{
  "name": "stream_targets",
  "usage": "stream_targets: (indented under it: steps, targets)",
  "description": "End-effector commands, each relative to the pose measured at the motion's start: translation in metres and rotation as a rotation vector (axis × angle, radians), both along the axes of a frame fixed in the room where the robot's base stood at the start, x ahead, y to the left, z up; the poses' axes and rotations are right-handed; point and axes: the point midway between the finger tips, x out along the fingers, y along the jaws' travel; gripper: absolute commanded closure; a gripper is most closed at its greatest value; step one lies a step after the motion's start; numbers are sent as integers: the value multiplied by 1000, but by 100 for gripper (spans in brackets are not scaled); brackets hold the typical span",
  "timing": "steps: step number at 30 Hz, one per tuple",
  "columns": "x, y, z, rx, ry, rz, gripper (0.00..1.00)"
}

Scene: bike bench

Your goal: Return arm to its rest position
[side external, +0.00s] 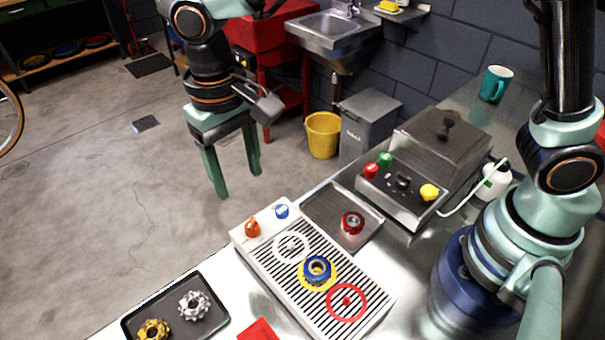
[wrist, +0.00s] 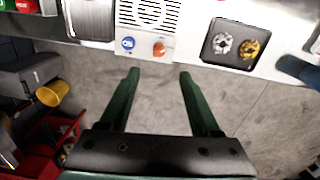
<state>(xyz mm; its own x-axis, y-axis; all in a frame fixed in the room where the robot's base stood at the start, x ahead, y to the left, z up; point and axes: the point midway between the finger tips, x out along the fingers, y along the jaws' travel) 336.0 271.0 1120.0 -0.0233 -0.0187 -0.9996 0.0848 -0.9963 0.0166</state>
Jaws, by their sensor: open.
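My gripper (side external: 238,182) hangs fingers down at the upper left of the side view, in front of the bench edge and over the concrete floor. Its two green fingers are apart with nothing between them. In the wrist view the open fingers (wrist: 159,74) point toward the bench edge, with bare floor between them. The arm behind the gripper runs out of the top of the side view. No part is held.
The slotted plate (side external: 258,262) bears white, yellow and red rings; a blue part (side external: 317,268) sits at the yellow one. A dark tray (side external: 215,322) holds silver and gold toothed parts. A red part (side external: 352,222) lies in a metal tray. A yellow bucket (side external: 323,135) stands behind.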

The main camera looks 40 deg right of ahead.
Motion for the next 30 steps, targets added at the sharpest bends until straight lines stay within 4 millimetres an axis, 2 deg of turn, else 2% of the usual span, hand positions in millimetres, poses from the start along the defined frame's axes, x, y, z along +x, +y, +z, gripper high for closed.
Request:
stream_targets:
  steps: [9,13,17,21,30]
  targets:
    - [1,-1,2,2,-3,-1,36]
    - [5,-17,13,20,-26,-10,36]
    - [11,-56,35,54,-80,-24,36]
    - [11,-107,59,87,-162,-39,36]
    - [-15,-204,84,96,-348,-66,36]
